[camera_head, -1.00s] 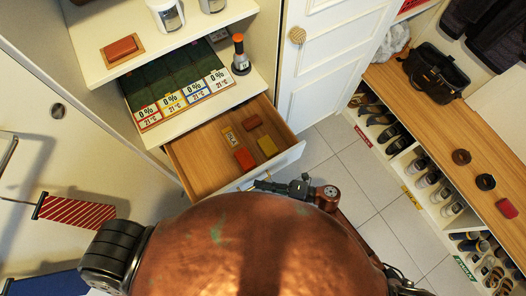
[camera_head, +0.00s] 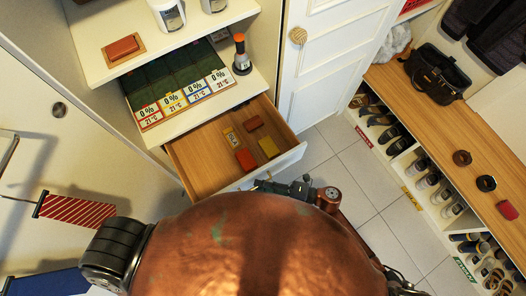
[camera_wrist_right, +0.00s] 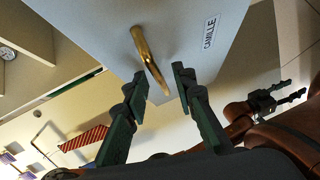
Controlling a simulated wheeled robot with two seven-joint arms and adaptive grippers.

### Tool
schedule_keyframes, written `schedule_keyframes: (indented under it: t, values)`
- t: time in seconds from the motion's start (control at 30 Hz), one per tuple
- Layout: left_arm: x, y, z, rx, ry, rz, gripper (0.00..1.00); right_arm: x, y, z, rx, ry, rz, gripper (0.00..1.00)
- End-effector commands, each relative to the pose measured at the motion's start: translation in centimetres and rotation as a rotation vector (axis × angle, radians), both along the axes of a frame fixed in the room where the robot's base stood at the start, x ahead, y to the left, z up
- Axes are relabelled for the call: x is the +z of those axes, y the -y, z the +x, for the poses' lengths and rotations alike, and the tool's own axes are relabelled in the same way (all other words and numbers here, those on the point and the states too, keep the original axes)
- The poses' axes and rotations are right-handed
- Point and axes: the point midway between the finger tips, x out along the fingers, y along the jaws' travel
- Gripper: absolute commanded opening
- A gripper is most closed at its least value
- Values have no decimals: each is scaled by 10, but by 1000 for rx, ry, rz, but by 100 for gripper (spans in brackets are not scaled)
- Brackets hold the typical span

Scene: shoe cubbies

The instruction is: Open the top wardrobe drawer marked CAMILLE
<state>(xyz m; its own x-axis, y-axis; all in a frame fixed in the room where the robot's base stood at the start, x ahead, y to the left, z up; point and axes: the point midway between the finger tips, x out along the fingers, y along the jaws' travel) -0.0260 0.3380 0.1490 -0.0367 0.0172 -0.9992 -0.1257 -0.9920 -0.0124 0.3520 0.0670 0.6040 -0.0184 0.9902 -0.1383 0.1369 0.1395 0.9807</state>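The drawer (camera_head: 203,171) stands open in the head view, pulled out below the shelves. In the right wrist view its pale front (camera_wrist_right: 190,30) bears the CAMILLE label (camera_wrist_right: 210,32) and a curved brass handle (camera_wrist_right: 148,58). My right gripper (camera_wrist_right: 162,78) has its two green fingers apart, one on each side of the handle's end; I cannot tell whether either touches it. In the head view the right gripper (camera_head: 285,187) is partly hidden by my copper body, just in front of the drawer. My left gripper (camera_wrist_right: 288,93) shows at the wrist view's right, fingers apart and empty.
A white door (camera_head: 330,60) and shoe bench (camera_head: 455,140) stand to the right, with bare floor (camera_head: 350,180) between.

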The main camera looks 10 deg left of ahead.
Motion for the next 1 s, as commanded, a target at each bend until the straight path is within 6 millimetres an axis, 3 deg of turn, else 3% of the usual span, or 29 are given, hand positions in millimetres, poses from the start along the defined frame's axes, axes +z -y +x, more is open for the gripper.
schedule_keyframes:
  t: [0.17,0.63,0.8,1.0]
  values:
    - [0,-1,-1,0,-1,1,40,1,14,0,-1,-1,-1,24]
    - [0,0,-1,0,-1,0,40,14,102,1,0,-1,-3,24]
    - [0,0,-1,0,-1,0,40,16,116,2,-1,0,0,24]
    - [0,0,0,0,-1,0,40,17,120,2,0,0,0,24]
